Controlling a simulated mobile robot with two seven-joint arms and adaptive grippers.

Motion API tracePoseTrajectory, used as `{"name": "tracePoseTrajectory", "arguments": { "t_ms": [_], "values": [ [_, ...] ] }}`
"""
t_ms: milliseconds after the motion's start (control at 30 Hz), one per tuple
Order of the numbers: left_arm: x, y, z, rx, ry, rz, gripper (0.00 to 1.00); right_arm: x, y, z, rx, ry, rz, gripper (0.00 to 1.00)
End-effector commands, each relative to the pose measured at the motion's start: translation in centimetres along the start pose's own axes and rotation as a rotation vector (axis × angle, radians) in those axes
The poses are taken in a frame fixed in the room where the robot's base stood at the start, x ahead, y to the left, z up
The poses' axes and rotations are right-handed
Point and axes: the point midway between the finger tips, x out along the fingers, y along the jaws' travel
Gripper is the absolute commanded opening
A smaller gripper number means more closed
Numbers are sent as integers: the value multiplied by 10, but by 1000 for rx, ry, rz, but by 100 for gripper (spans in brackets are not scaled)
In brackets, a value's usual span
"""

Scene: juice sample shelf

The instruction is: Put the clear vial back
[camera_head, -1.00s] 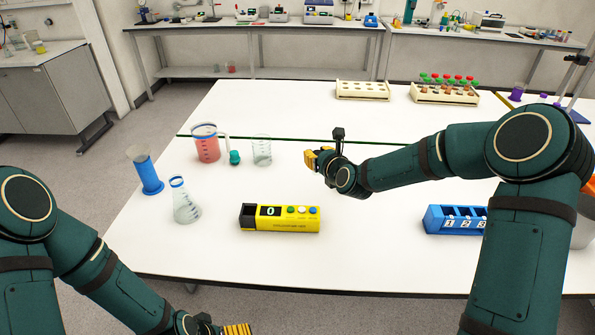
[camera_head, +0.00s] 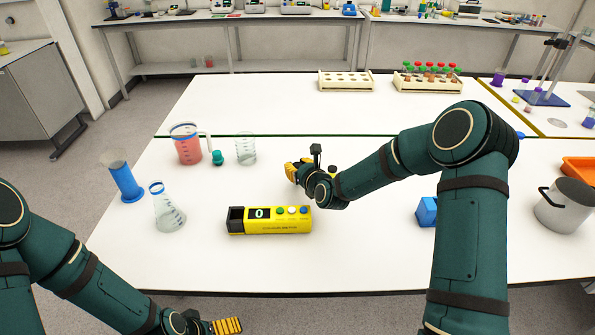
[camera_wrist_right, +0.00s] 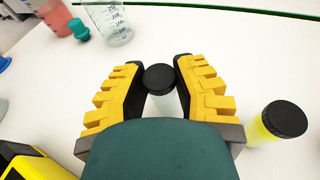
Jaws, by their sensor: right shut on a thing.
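My right gripper (camera_head: 292,172) is above the white table behind the yellow meter box (camera_head: 285,221). In the right wrist view its yellow fingers (camera_wrist_right: 162,85) are shut on a clear vial (camera_wrist_right: 165,103) with a black cap. The head view does not show this vial. The meter has a dark opening at its left end, a display reading 0 and coloured buttons. A blue rack (camera_head: 427,211) is mostly hidden behind my right arm. My left gripper (camera_head: 226,326) is low at the table's front edge; its opening cannot be made out.
A black-capped vial with yellow liquid (camera_wrist_right: 271,124) stands just right of my right gripper. A red-filled beaker (camera_head: 188,149), teal stopper (camera_head: 217,158), empty beaker (camera_head: 246,150), flask (camera_head: 168,213) and blue cylinder (camera_head: 127,184) stand left. A pot (camera_head: 565,206) is at right.

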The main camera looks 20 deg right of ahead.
Motion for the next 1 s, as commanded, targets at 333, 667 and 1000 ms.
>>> {"name": "tracePoseTrajectory", "arguments": {
  "t_ms": [333, 667, 1000],
  "values": [
    [1, 0, 1, 0, -1, 0, 100, 4, 0, -12, -1, -2, 1, 0],
    [4, -2, 2, 1, -4, 0, 100, 5, 0, -15, -1, -1, 0, 53],
    [0, 0, 0, 0, 0, 0, 100, 1, 0, -11, -1, -1, 1, 53]
  ]
}}
